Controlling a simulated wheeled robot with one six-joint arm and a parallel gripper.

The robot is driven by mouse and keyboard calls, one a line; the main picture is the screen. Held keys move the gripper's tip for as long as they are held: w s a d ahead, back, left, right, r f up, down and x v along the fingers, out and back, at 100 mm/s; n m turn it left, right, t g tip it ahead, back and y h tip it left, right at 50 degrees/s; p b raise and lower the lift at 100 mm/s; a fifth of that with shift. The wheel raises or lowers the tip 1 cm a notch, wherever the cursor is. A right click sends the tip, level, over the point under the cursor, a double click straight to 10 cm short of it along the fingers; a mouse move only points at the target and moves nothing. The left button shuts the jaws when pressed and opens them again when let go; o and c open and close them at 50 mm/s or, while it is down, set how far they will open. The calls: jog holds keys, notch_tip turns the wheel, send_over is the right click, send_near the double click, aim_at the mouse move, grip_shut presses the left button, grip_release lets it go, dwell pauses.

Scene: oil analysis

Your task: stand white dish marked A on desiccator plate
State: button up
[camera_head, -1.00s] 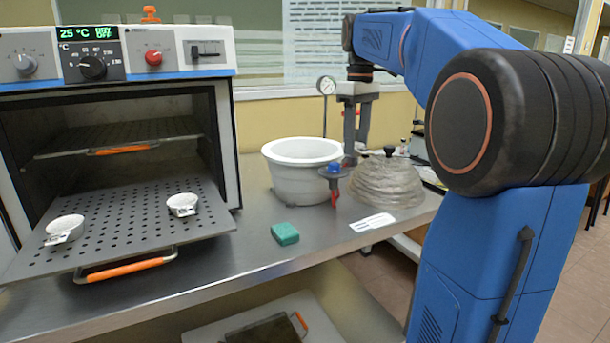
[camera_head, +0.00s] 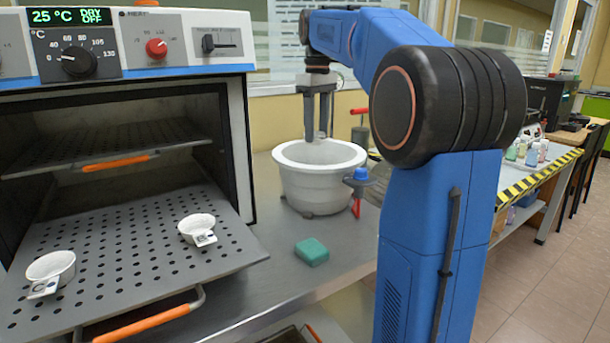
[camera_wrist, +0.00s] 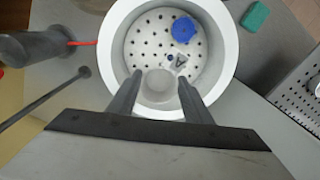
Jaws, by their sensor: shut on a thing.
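My gripper (camera_head: 318,138) is above the desiccator, a white bowl (camera_head: 318,185) on the bench. In the wrist view, the fingers (camera_wrist: 160,100) are shut on a small whitish dish (camera_wrist: 158,86). A small white tag (camera_wrist: 180,61) with a dark triangular mark sits at its far edge; I cannot surely read it as A. Below the dish is the white desiccator plate (camera_wrist: 150,40), full of holes. A round blue object (camera_wrist: 185,29) shows over the plate. In the head view, the held dish is hard to make out between the fingers.
Two white tagged dishes, one left (camera_head: 50,270) and one right (camera_head: 197,227), stand on the oven's pulled-out perforated shelf (camera_head: 130,255). A green block (camera_head: 311,251) lies on the bench. A blue-topped valve (camera_head: 361,176) is at the bowl's right side.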

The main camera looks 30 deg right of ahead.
jog(key=shift+w+a+f, duration=0.1)
jog(key=shift+f, duration=4.8)
jog(key=o, duration=1.1)
jog(key=shift+f, duration=0.15)
jog(key=shift+c, duration=0.2)
notch_tip(320, 180, up, 12)
jog(key=shift+r, duration=0.2)
